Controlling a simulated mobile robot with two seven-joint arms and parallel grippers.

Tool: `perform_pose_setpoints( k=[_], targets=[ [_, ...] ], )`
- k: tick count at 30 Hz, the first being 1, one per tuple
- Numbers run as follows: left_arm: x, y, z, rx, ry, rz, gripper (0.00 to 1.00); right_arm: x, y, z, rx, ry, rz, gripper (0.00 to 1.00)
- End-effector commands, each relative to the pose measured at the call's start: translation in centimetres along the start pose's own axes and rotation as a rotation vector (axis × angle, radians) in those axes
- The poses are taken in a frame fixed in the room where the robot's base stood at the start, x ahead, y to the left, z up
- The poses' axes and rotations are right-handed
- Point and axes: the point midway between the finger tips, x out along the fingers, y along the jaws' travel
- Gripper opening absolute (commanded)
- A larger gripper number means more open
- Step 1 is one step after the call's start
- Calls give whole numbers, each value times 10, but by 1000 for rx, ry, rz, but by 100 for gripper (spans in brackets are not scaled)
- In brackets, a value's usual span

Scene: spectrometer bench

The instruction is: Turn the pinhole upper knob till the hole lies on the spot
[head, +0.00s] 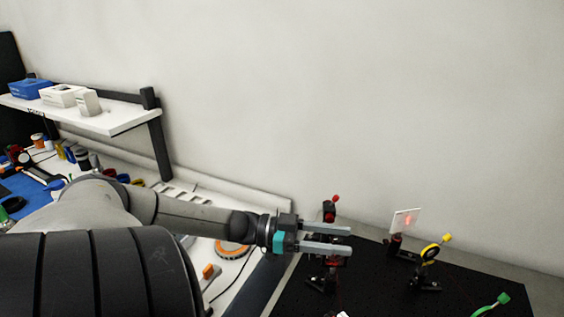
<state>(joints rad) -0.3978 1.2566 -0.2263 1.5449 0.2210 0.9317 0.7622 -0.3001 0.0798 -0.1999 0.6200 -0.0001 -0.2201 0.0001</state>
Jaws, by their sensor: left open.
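My left gripper (349,240) is open, its two grey fingers pointing right over the black optical board. A mount with a red upper knob (336,198) stands at the gripper, partly hidden by the fingers. A mount with a yellow ring (430,253) and a yellow upper knob (447,237) stands farther right, apart from the gripper. A green knob (503,298) shows at the lower right. A pale card (406,221) at the back bears a red spot. I cannot tell which mount holds the pinhole; no hole is visible. My right gripper is not in view.
The black board (380,295) has free room between the mounts. A white shelf (110,120) with small boxes (62,95) hangs at the left. An orange round thing (232,249) and several tools lie on the white bench. A pale wall rises behind.

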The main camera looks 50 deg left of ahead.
Motion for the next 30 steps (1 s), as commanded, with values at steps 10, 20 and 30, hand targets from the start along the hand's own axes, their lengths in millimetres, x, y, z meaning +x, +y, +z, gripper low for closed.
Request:
perform_pose_setpoints(
  k=[10, 20, 30],
  targets=[
    [-68, 0, -1, -1, -6, -2, 52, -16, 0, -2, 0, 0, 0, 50],
    [-114, 0, 0, 1, -1, -1, 52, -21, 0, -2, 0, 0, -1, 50],
    [-119, 0, 0, 1, 1, 0, 52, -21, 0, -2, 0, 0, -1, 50]
  ],
)
